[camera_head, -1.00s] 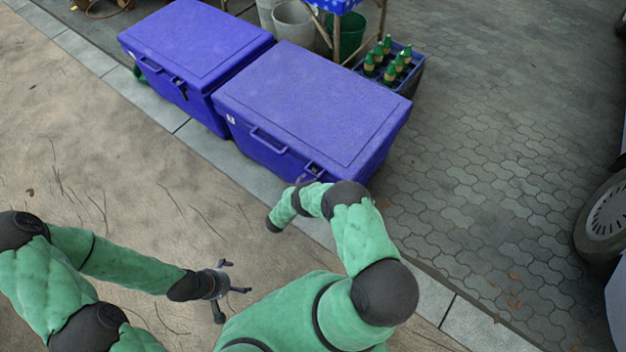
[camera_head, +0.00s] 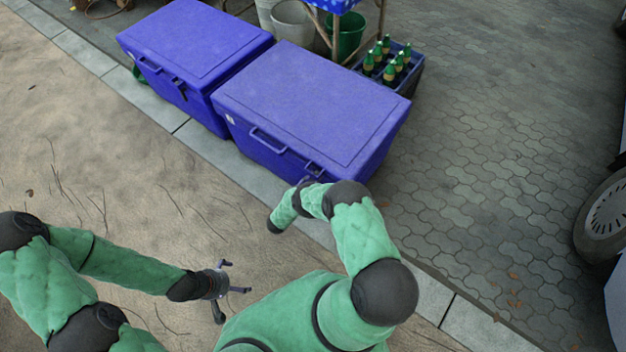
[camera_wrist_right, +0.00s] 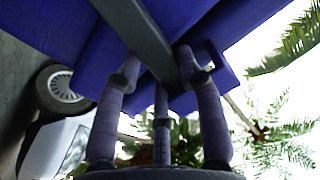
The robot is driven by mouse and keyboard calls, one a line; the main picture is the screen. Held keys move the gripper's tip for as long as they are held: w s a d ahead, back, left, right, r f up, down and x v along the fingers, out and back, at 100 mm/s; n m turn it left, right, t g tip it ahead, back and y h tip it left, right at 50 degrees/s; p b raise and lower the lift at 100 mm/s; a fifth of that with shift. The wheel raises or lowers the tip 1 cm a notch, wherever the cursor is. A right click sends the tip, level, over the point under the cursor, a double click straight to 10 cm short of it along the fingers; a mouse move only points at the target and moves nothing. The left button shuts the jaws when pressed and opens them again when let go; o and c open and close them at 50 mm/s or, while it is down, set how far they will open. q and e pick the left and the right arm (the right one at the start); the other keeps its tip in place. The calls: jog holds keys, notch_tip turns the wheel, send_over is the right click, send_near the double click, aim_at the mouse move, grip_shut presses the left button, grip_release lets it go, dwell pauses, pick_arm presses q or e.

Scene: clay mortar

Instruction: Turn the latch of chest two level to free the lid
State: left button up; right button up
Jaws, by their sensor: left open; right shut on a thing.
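Two blue chests with shut lids stand side by side, the left one (camera_head: 195,45) and the nearer right one (camera_head: 312,95). I cannot read which is chest two. A latch (camera_head: 314,169) sits on the right chest's front, right of its handle. My right gripper (camera_wrist_right: 160,75) is at this latch; in the right wrist view its fingers are shut around a dark latch bar (camera_wrist_right: 145,35) that runs slanted across the picture. In the head view my right arm mostly hides that gripper. My left gripper (camera_head: 232,278) is open and empty above the sandy ground, away from the chests.
A crate of green bottles (camera_head: 408,80) stands behind the right chest. Buckets (camera_head: 293,22) and a wooden-legged stand are at the back. A car wheel (camera_head: 605,215) is at the right edge. The paving right of the chest is clear.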

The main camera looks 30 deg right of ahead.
jog(key=shift+s+d+f+m, duration=0.15)
jog(key=shift+f+m, duration=0.3)
jog(key=shift+m, duration=2)
jog(key=shift+s+f+m, duration=0.2)
jog(key=shift+f+m, duration=0.25)
jog(key=shift+m, duration=1.95)
jog(key=shift+s+d+f+m, duration=0.15)
jog(key=shift+f+m, duration=0.3)
jog(key=shift+m, duration=2)
jog(key=shift+a, duration=0.15)
jog(key=o, duration=1.2)
jog(key=shift+c, duration=0.2)
jog(key=v, duration=1.2)
jog(key=shift+f, duration=0.1)
